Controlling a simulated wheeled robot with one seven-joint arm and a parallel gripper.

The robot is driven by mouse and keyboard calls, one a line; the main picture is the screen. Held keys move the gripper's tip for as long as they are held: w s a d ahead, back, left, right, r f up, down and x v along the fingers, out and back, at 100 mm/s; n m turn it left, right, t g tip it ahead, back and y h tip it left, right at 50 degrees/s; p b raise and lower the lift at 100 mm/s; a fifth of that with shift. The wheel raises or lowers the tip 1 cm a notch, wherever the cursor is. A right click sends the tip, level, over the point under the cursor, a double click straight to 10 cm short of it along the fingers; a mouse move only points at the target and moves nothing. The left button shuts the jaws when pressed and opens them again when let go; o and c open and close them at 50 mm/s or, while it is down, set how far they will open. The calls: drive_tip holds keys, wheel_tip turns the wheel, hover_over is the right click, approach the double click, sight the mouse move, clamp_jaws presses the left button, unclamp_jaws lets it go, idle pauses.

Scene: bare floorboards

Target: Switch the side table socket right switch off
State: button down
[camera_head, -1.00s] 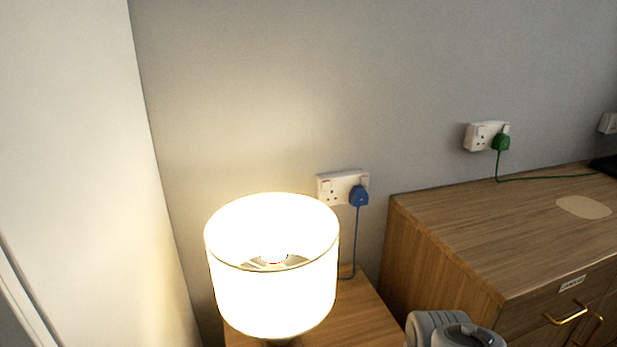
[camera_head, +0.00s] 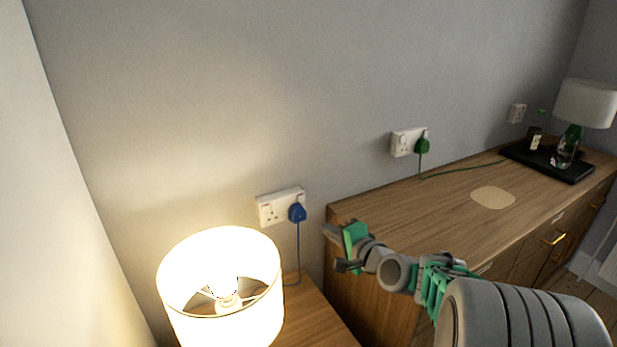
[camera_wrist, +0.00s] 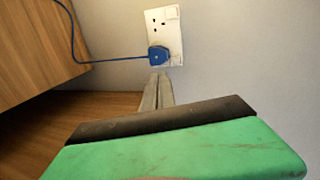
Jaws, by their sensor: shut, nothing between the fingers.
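The white double side table socket (camera_head: 268,210) is on the wall above the wooden side table (camera_head: 312,318). A blue plug (camera_head: 297,213) fills its right outlet, and its left outlet is empty. The right switch is small and partly hidden by the plug in the head view; the wrist view shows the socket (camera_wrist: 162,28) turned on end, with the right switch (camera_wrist: 175,60) beside the blue plug (camera_wrist: 157,55). My gripper (camera_head: 331,231) is shut and empty, right of and slightly below the socket. In the wrist view its fingertips (camera_wrist: 159,76) appear just below the plug; contact cannot be told.
A lit lamp (camera_head: 218,290) stands on the side table, left of my arm. A wooden cabinet (camera_head: 440,215) is close at the right, beneath another socket (camera_head: 404,141) with a green plug (camera_head: 422,146). A black tray (camera_head: 545,163) and a white-shaded lamp (camera_head: 586,103) are at its far end.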

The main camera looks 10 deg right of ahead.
drive_tip(key=shift+w+d+r+m+t, duration=0.2)
drive_tip(key=shift+d+r+m, duration=0.1)
drive_tip(key=shift+r, duration=0.15)
drive_tip(key=shift+w+d+r+m+t, duration=0.2)
drive_tip(key=shift+d+r+m, duration=0.1)
drive_tip(key=shift+r, duration=0.1)
drive_tip(key=shift+a, duration=0.1)
approach(302, 197)
drive_tip(key=x, duration=0.6)
drive_tip(key=shift+w+f, duration=0.2)
drive_tip(key=shift+w, duration=0.05)
